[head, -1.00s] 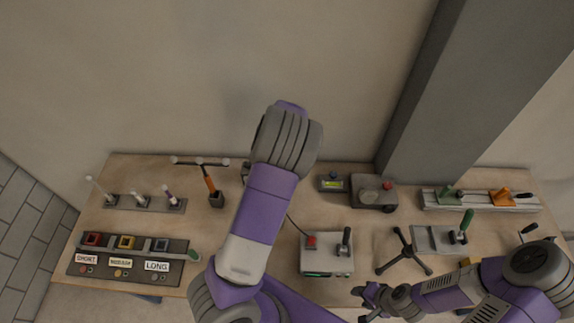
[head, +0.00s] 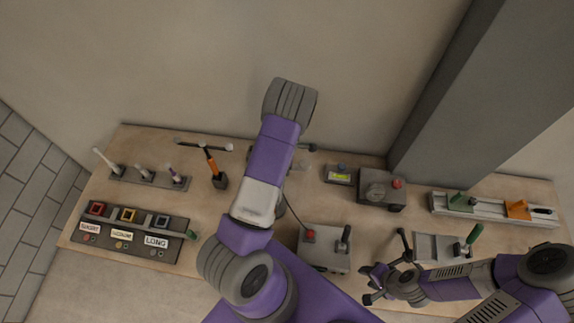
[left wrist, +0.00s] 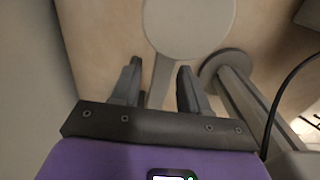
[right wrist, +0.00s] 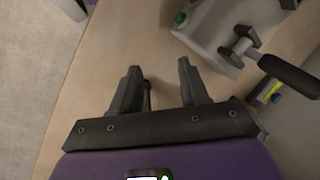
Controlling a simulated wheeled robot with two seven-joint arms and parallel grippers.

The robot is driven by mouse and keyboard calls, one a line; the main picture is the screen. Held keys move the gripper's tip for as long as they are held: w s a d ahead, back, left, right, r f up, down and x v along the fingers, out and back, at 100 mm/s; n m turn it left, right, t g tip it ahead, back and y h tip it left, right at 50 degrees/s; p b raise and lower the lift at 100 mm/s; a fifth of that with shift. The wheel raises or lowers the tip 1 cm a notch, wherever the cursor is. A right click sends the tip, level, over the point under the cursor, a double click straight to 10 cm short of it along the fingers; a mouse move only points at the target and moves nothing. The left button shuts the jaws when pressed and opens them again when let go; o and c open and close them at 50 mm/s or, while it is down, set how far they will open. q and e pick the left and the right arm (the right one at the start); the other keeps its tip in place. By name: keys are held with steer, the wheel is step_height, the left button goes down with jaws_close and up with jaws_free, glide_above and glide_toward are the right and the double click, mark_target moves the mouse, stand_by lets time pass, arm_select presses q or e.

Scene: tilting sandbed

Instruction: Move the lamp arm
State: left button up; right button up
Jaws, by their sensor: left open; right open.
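In the left wrist view a pale grey disc (left wrist: 188,22) with a narrow pale stem (left wrist: 160,80) lies beyond my left gripper (left wrist: 157,82). The stem shows between the open fingers, with no clear contact. A grey post (left wrist: 250,105) with a round collar stands to the right. These look like lamp parts, but I cannot tell which is the lamp arm. In the head view my left arm hides the left gripper and most of this area. My right gripper (head: 373,284) is open near the bench's front edge; it also shows in the right wrist view (right wrist: 155,80).
A black stand (head: 406,245) is close to my right gripper. A grey box (head: 325,260) with a red button and lever sits between the arms. A dark cable (left wrist: 285,90) runs beside the post. Labelled trays (head: 130,235) and an orange-handled tool (head: 211,164) are left.

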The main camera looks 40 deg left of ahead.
arm_select(q)
steer(key=shift+f, duration=0.15)
arm_select(e)
steer(key=shift+s, duration=0.1)
arm_select(q)
steer(key=shift+c, duration=0.3)
jaws_close()
